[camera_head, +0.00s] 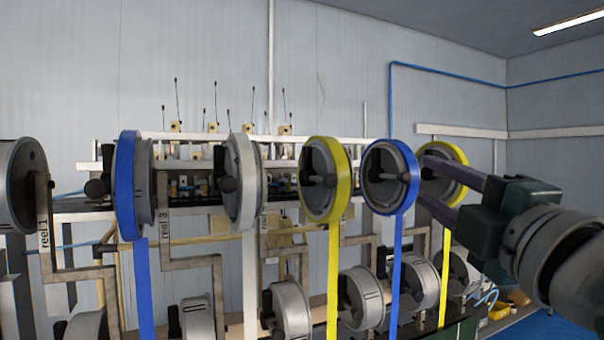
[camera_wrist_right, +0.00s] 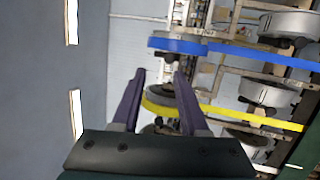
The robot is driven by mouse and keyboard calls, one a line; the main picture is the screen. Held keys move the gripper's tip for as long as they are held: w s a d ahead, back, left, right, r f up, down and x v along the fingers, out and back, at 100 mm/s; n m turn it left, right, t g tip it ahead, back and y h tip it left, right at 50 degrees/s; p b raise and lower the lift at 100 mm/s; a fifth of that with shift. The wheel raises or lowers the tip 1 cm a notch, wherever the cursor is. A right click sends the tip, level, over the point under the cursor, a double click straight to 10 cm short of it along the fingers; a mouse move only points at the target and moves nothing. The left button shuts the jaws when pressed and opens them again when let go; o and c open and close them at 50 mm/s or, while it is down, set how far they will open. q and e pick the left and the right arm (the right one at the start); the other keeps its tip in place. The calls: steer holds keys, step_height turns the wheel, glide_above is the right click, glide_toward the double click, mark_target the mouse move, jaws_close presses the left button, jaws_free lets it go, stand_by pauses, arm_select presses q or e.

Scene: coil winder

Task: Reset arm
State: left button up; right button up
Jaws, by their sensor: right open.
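My right gripper (camera_head: 424,180) comes in from the right in the head view, with its two purple fingers apart. Its fingertips appear near the rightmost yellow reel (camera_head: 458,172) and just right of the blue reel (camera_head: 388,178). In the right wrist view my right gripper (camera_wrist_right: 158,75) has its fingers spread, with nothing held between them. The yellow reel (camera_wrist_right: 150,108) shows beyond and between the fingers there. I cannot tell whether the fingers touch it. My left gripper is in neither view.
The winder carries another yellow reel (camera_head: 326,180), a white reel (camera_head: 243,182) and a blue reel (camera_head: 128,185), with tapes hanging down. Grey drums such as this one (camera_head: 286,308) sit below. A yellow box (camera_head: 500,311) lies at the lower right. Free room is above the reels.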

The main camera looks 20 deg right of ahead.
steer(key=shift+s+a, duration=0.15)
steer(key=shift+s, duration=0.5)
steer(key=s+f+m+g, duration=0.3)
steer(key=f+m+g, duration=0.25)
steer(key=f, duration=0.55)
steer(key=s+a+f+m+g+y, duration=0.2)
steer(key=s+a+f+m+g, duration=0.2)
steer(key=s+f, duration=0.4)
steer(key=s+a+f+m+g+y, duration=0.1)
steer(key=s+a+f+m+g, duration=0.3)
steer(key=s+f+g, duration=0.3)
steer(key=s+a+f, duration=0.1)
steer(key=s, duration=0.3)
steer(key=shift+a+y, duration=0.3)
steer(key=shift+y, duration=0.1)
steer(key=shift+m, duration=0.25)
